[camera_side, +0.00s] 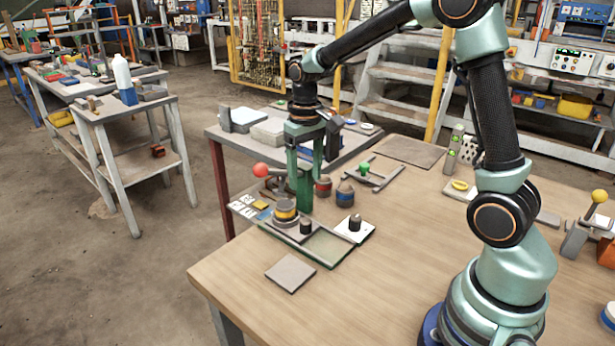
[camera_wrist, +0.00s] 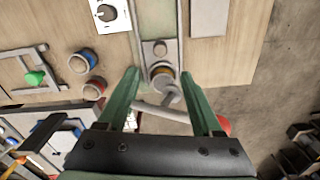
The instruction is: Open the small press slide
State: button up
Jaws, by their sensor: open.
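The red ball (camera_wrist: 224,125) also shows in the wrist view, partly behind a finger. My gripper (camera_side: 304,168) is open around the press top, above the slide. I cannot tell whether it touches the press.
A white plate with a black knob (camera_side: 354,228) lies right of the base. Two round knobs, one red (camera_side: 323,187) and one blue (camera_side: 345,194), stand behind it. A loose grey square plate (camera_side: 290,273) lies in front. The table's front middle is clear.

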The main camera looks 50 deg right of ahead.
aim_at(306, 220)
notch_tip(306, 220, down, 12)
dwell(0.5)
grip_shut()
jog(key=shift+r, duration=0.1)
dwell(1.3)
